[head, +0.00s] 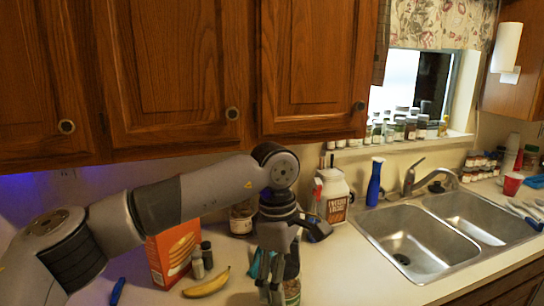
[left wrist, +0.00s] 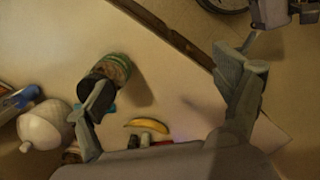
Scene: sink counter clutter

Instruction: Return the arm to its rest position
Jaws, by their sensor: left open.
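My left arm (head: 150,205) reaches in from the left across the counter in the head view. Its left gripper (head: 273,286) points down near the counter's front edge, open. A jar with a greenish label (head: 292,291) stands close behind it, partly hidden by the fingers. In the left wrist view, the left gripper's fingers (left wrist: 168,78) are spread wide with bare counter between them. The jar (left wrist: 118,68) is beside the left finger there, which overlaps it; whether they touch I cannot tell. My right gripper cannot be made out.
A banana (head: 206,284), an orange box (head: 172,254) and small shakers (head: 198,266) are left of the gripper. A white jug (head: 333,194), a blue bottle (head: 375,182) and the sink (head: 420,244) are right. Wooden cabinets (head: 180,75) hang above. Counter before the sink is clear.

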